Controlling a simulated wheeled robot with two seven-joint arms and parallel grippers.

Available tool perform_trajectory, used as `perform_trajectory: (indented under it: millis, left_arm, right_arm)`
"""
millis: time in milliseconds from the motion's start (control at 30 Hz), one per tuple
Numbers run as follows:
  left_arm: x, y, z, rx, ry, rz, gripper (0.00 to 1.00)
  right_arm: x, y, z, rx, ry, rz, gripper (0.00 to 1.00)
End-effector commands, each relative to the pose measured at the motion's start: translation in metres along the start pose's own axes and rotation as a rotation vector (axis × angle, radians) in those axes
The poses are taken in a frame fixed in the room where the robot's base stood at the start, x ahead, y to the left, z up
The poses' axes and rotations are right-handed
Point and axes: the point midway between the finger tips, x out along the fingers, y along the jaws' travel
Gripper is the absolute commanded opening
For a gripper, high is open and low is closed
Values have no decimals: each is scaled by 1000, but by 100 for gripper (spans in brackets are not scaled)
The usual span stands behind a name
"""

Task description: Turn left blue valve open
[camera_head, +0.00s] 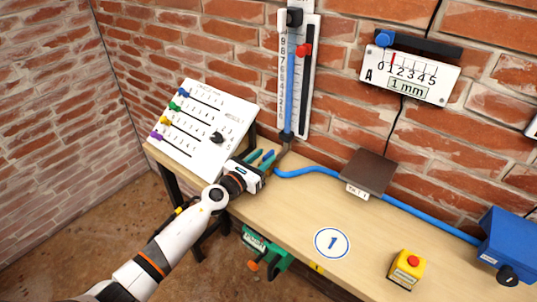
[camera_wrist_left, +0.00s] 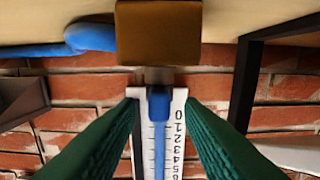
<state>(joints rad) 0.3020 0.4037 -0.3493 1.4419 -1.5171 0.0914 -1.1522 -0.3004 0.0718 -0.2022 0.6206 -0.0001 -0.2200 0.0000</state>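My left gripper (camera_head: 267,157) reaches over the left part of the bench, close to the foot of the scale tube. Its green fingers are apart and empty; they flank the lower scale in the left wrist view (camera_wrist_left: 163,115). A brown block (camera_wrist_left: 158,32) stands in front of the fitting there. A blue hose (camera_head: 310,170) runs right from this spot. I cannot make out a separate blue valve handle. My right gripper is out of view.
A white slider panel (camera_head: 203,128) stands left of the gripper. The hose passes a brown box (camera_head: 368,172) to a blue box (camera_head: 508,242) at the right. A yellow box with a red button (camera_head: 407,268) is near the front. The bench middle (camera_head: 290,215) is clear.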

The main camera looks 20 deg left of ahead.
Motion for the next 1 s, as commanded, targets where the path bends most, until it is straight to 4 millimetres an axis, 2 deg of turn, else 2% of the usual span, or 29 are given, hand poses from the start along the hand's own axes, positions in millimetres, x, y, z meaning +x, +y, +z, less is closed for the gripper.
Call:
perform_trajectory:
  millis: [33, 200, 567, 800, 1000]
  left_arm:
    - [9, 0, 1, -2, 2, 0, 35]
    - [26, 0, 1, -1, 0, 0, 35]
    - [31, 0, 0, 0, 0, 0, 35]
    - [31, 0, 0, -1, 0, 0, 0]
    - [31, 0, 0, -1, 0, -2, 0]
  right_arm:
    - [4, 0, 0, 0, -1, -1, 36]
    - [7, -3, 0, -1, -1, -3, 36]
    - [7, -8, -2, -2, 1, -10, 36]
    - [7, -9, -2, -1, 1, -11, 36]
    - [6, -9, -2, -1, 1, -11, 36]
